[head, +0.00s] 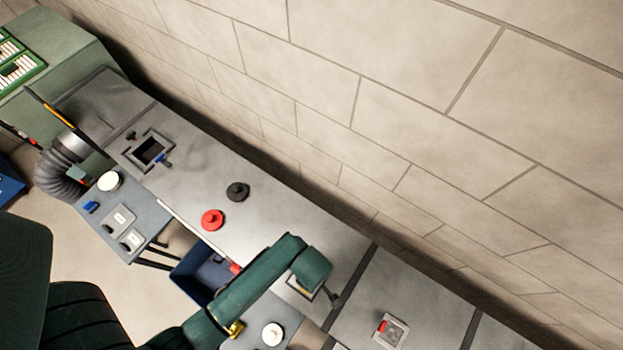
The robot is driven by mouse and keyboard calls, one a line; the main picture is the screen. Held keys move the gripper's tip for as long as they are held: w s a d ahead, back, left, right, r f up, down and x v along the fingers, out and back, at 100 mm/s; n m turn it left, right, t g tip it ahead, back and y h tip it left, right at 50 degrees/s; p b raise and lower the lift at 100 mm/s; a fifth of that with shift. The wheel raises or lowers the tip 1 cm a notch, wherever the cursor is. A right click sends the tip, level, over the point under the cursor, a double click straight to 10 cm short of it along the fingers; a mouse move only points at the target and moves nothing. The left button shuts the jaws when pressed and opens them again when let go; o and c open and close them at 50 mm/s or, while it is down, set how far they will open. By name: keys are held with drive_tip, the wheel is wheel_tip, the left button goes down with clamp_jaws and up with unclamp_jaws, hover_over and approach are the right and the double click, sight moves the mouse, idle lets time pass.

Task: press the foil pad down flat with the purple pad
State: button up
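No purple pad can be made out in the head view. A slightly uneven, shiny grey patch (193,155) lies on the duct top right of a square opening; I cannot tell whether it is the foil pad. My dark green arm reaches from the bottom over the duct, and its end covers part of a framed opening. A small dark grey piece (333,297) shows beside the arm's end; it may be my gripper or a fitting of the duct. Its fingers and anything held cannot be made out.
On the grey duct (285,222) stand a red knobbed disc (212,219) and a black one (237,191). The square opening (149,150) has a blue handle. A blue bin (196,270) and a side table (147,215) stand in front. A block wall (400,120) runs behind.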

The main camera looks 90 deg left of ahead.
drive_tip(key=shift+f, duration=0.6)
idle(2.5)
drive_tip(key=shift+r, duration=0.1)
wheel_tip(320, 180, up, 3)
drive_tip(key=p, duration=0.3)
drive_tip(key=shift+r+p, duration=0.45)
drive_tip(key=shift+r, duration=1.55)
drive_tip(key=shift+d, duration=0.1)
